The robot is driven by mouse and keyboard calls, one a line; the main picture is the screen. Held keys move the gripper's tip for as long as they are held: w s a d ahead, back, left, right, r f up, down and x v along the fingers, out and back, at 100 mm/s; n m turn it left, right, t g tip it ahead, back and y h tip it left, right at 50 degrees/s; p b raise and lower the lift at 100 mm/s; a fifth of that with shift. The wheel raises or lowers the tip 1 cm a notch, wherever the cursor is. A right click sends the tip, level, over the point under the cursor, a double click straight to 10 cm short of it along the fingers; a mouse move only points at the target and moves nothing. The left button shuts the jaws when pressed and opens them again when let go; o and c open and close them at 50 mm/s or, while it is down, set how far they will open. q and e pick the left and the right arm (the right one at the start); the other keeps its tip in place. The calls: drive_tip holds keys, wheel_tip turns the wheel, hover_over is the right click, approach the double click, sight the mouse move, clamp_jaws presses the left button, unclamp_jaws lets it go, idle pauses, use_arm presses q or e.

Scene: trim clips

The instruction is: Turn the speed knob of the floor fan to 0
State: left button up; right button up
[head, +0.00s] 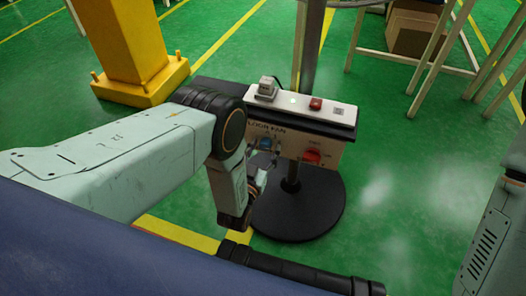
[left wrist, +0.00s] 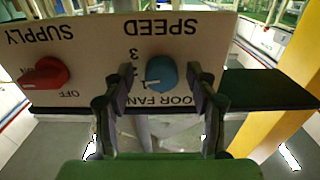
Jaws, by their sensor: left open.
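The floor fan's control box (head: 325,143) stands on a post with a round black base (head: 300,215). Its blue speed knob (head: 265,143) is on the front face, partly hidden by my left gripper (head: 260,168). The left wrist view shows the panel upside down, with the blue speed knob (left wrist: 163,72) under the word SPEED. A pale mark is at the knob's lower left, beside the digits; its exact setting is hard to read. My left gripper (left wrist: 160,82) is open, one finger on each side of the knob in this view. Contact is not visible. My right gripper is out of view.
A red supply knob (head: 312,157) sits beside the speed knob; it also shows in the left wrist view (left wrist: 45,73). A red button (head: 315,104) and a grey device (head: 267,88) are on the box top. A yellow post (head: 125,45) stands left.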

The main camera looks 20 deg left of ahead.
use_arm(q)
drive_tip(key=shift+a, duration=0.1)
drive_tip(key=shift+c, duration=0.5)
drive_tip(key=c, duration=1)
drive_tip(key=shift+c, duration=0.3)
drive_tip(key=shift+n, duration=0.3)
drive_tip(key=n+p, duration=0.1)
drive_tip(key=n, duration=0.1)
drive_tip(key=shift+n, duration=0.4)
drive_tip(key=n+p, duration=0.1)
drive_tip(key=n, duration=0.3)
drive_tip(key=shift+s+n, duration=0.1)
drive_tip(key=shift+n, duration=0.2)
drive_tip(key=n, duration=0.4)
drive_tip(key=shift+p, duration=0.35)
drive_tip(key=shift+n, duration=1.9)
